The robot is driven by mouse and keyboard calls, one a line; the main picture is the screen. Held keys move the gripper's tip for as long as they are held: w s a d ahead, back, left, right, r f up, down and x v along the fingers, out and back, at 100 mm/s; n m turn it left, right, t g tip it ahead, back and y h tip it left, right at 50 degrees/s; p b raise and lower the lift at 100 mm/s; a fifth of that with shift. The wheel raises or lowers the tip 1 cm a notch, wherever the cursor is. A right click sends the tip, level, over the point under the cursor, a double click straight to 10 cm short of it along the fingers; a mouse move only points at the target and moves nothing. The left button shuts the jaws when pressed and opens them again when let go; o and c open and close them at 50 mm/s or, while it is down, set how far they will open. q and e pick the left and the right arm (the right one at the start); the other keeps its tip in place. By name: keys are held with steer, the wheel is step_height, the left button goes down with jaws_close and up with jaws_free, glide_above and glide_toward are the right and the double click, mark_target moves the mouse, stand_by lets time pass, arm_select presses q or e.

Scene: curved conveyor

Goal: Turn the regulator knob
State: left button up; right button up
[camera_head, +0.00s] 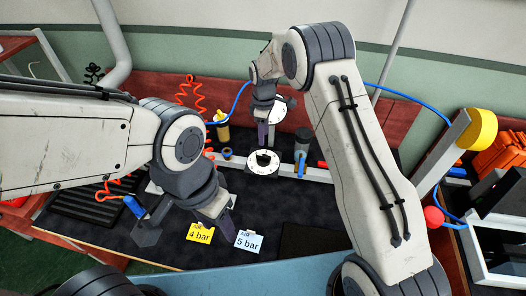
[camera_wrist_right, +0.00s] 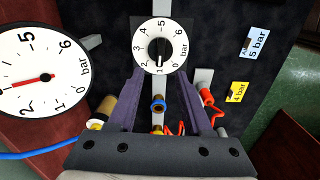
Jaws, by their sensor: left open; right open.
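The regulator knob (camera_head: 264,158) is black and sits on a white dial plate on the bench. In the right wrist view the knob (camera_wrist_right: 160,48) shows inside its numbered bar dial, its white mark pointing down toward the low numbers. My right gripper (camera_head: 264,134) is above and behind the knob in the head view. Its two purple fingers are open with the dial beyond their tips (camera_wrist_right: 160,78), apart from the knob. My left gripper (camera_head: 188,228) is open and empty over the front left of the bench, away from the knob.
A round pressure gauge (camera_wrist_right: 40,92) with a red needle stands beside the dial. A yellow "4 bar" card (camera_head: 199,233) and a blue "5 bar" card (camera_head: 248,241) lie at the front. A yellow-capped bottle (camera_head: 222,130) and grey cylinder (camera_head: 302,140) flank the dial.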

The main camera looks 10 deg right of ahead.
mark_target(263, 155)
step_height(263, 155, down, 10)
steer(key=p, duration=0.3)
jaws_close()
